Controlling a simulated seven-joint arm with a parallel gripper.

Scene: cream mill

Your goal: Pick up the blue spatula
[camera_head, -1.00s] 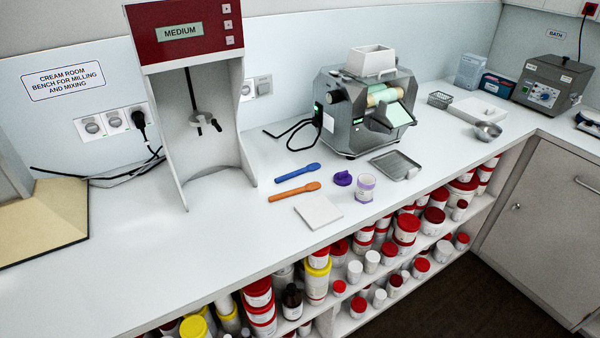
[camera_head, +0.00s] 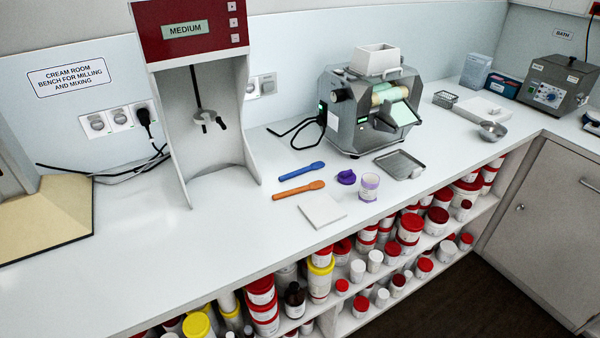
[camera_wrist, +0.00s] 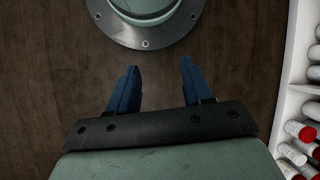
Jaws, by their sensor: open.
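The blue spatula (camera_head: 301,171) lies flat on the white bench in the head view, just behind an orange spatula (camera_head: 299,190). It is right of the mixer stand and in front of the grey roller mill. My gripper (camera_wrist: 155,85) shows only in the wrist view. Its two blue fingers are apart with nothing between them. It hangs over the dark brown floor, with the shelf of jars at the right edge. The spatula is not in the wrist view, and my gripper is not in the head view.
A white tile (camera_head: 322,210), purple lid (camera_head: 346,177) and small jar (camera_head: 368,187) lie near the spatulas. The mixer stand (camera_head: 252,150) and roller mill (camera_head: 352,125) rise beside and behind them. The bench left of the tile is clear.

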